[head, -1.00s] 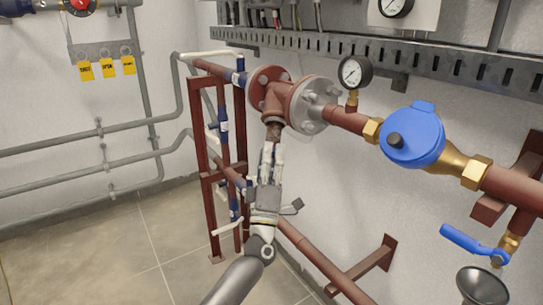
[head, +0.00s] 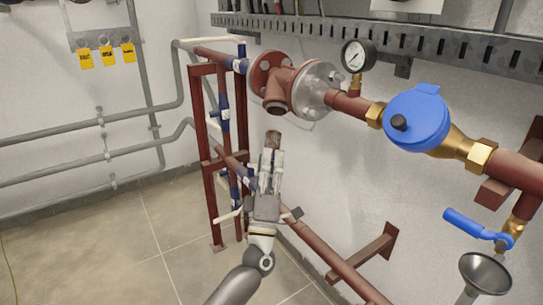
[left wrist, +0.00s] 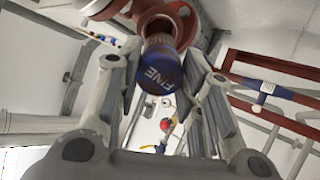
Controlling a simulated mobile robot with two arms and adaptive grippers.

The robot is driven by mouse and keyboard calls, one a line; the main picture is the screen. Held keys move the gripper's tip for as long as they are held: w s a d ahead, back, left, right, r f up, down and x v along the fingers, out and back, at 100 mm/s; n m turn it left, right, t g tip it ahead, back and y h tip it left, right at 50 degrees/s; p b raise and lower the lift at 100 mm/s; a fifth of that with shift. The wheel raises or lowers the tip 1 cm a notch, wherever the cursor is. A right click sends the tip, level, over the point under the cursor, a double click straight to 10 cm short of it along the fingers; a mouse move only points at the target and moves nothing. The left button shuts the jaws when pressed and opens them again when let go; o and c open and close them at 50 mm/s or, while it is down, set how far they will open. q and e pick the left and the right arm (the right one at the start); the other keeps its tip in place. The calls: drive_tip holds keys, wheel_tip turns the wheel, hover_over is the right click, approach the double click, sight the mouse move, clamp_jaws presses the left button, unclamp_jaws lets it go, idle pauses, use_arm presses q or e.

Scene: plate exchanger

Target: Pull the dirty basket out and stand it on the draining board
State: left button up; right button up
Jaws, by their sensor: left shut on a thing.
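The dirty basket (head: 273,140) is a small brown cylinder in my left gripper (head: 270,160). Its brown tip sticks up past the fingers, below and apart from the open angled branch of the red-brown strainer body (head: 277,92). In the left wrist view the basket (left wrist: 160,72) stands between the two fingers (left wrist: 163,100), its blue end marked "FINE", with the strainer mouth (left wrist: 155,22) behind it. My left gripper is shut on it. The draining board and my right gripper are not in view.
A pressure gauge (head: 355,56) and a blue-capped meter (head: 416,119) sit on the pipe to the right. A blue-handled valve (head: 477,224) is above a grey funnel (head: 485,272). A red-brown pipe frame (head: 207,150) stands left. The floor (head: 110,235) at left is clear.

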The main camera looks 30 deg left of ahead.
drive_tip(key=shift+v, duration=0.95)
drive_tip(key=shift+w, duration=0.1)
